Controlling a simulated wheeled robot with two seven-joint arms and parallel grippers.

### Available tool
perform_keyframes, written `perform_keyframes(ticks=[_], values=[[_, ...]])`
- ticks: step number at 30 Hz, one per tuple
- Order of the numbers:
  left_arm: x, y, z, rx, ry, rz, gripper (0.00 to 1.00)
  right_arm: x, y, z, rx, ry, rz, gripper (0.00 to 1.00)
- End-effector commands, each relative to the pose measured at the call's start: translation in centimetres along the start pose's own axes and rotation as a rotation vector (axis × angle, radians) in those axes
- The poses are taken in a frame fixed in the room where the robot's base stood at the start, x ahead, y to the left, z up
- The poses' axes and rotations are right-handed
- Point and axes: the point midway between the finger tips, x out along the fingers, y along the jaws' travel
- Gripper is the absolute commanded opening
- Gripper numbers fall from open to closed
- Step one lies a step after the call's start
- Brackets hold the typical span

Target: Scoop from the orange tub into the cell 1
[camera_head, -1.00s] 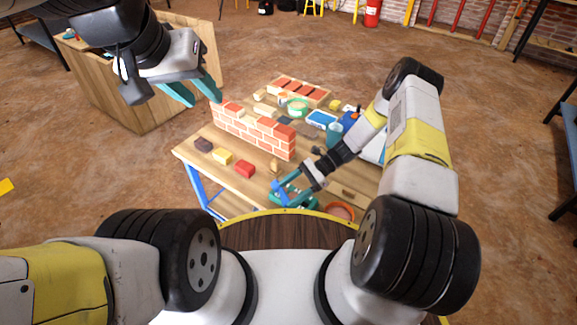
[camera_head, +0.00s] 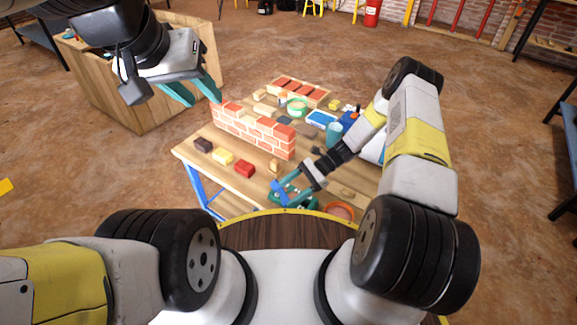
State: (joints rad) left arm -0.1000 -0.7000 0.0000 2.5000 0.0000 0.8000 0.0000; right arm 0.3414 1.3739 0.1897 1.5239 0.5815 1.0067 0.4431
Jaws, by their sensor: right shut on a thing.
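The orange tub (camera_head: 341,211) stands at the table's near edge, partly hidden behind my base and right arm. A green tray (camera_head: 308,203) lies just left of it; its cells are too small and covered to tell apart, so I cannot pick out cell 1. My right gripper (camera_head: 286,190) is over the green tray, left of the orange tub, shut on a small blue scoop (camera_head: 277,187). Whether the scoop holds anything is too small to see. My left gripper (camera_head: 192,92) is open and empty, in the air left of the brick wall.
A brick wall (camera_head: 252,131) stands on the wooden table (camera_head: 210,172). Dark, yellow and red blocks (camera_head: 244,169) lie in front of it. A brick tray (camera_head: 297,91), a green tub (camera_head: 297,106) and a teal cup (camera_head: 333,133) are behind or right of it. A wooden cabinet (camera_head: 130,95) stands left.

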Motion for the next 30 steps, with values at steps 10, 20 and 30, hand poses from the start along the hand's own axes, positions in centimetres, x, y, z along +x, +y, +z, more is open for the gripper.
perform_keyframes(ticks=[10,20,30], values=[[0.0,0.0,0.0,0.0,0.0,0.0,0.36,-1.1,0.0,2.0,-0.001,0.001,0.0,0.34],[0.0,0.0,0.0,0.0,0.0,0.0,0.36,-1.9,0.0,3.5,-0.001,0.0,0.0,0.34],[0.0,0.0,0.0,0.0,0.0,0.0,0.36,-2.2,0.4,2.9,-0.016,0.044,0.024,0.34]])
